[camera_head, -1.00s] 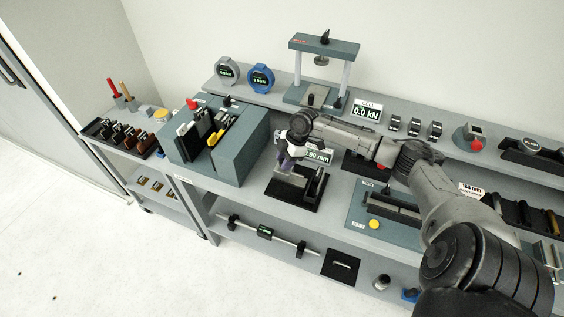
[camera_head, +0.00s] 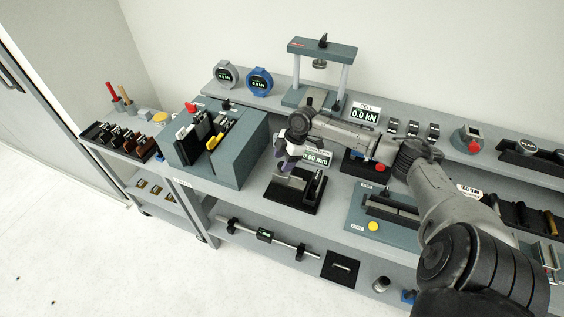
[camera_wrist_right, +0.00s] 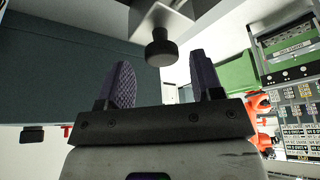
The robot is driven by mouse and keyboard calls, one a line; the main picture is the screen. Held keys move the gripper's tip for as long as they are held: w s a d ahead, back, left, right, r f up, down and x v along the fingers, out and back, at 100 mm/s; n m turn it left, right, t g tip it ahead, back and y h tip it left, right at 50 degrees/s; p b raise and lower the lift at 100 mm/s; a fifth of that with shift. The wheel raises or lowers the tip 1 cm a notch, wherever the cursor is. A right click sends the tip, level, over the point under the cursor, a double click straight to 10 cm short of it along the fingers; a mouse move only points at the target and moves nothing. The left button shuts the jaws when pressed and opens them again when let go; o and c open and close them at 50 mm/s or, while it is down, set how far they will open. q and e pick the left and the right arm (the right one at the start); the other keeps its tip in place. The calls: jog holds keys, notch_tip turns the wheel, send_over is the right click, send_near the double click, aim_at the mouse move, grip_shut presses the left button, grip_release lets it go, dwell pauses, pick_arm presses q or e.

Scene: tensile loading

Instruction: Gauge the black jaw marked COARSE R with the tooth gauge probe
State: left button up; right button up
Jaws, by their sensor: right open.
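My right gripper (camera_head: 286,160) hangs over the front part of the bench, above a black base (camera_head: 295,205) with a grey block and a dark upright on it. In the right wrist view its two dark, ridged fingers (camera_wrist_right: 163,85) stand wide apart with nothing gripped. A dark round knob under a grey block (camera_wrist_right: 160,48) shows beyond the fingers. A display reading about 0.90 mm (camera_head: 317,157) stands just right of the gripper, partly hidden by the arm. I cannot make out a COARSE R marking on any jaw, nor clearly identify the probe. My left gripper is not in view.
A blue-grey fixture (camera_head: 240,150) with black parts stands left of the gripper. A press frame (camera_head: 322,48) and dials stand on the rear shelf. A side cart (camera_head: 125,170) holds a black rack. A grey-green tray (camera_head: 385,215) lies to the right.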

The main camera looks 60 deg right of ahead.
jog(key=v, duration=1.2)
jog(key=shift+r+p, duration=0.15)
jog(key=shift+p, duration=0.25)
